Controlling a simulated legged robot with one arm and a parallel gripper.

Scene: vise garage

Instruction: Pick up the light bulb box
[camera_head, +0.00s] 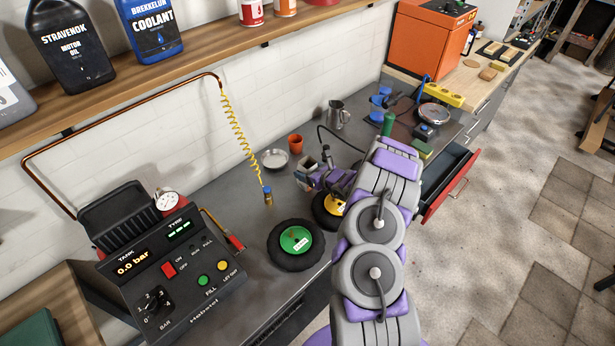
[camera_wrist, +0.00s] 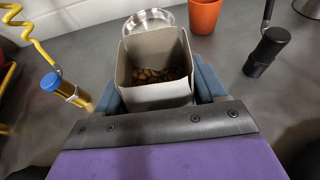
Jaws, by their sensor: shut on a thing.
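An open-topped pale cardboard box (camera_wrist: 157,88), which I take for the light bulb box, is between my gripper's fingers in the wrist view. Small brownish bits lie inside it. My gripper (camera_wrist: 158,92) has its blue-grey fingers against the box's left and right sides and is shut on it. In the head view the box (camera_head: 302,176) is small, at the tip of my gripper (camera_head: 312,178), over the grey workbench. I cannot tell whether its bottom touches the bench. Its lower part is hidden.
A metal dish (camera_head: 275,160) and an orange cup (camera_head: 295,144) stand just behind. A yellow coiled hose ends in a blue-capped brass fitting (camera_head: 267,196) at left. A black wheel (camera_head: 295,245) lies in front. A red-fronted drawer (camera_head: 447,188) is open at right.

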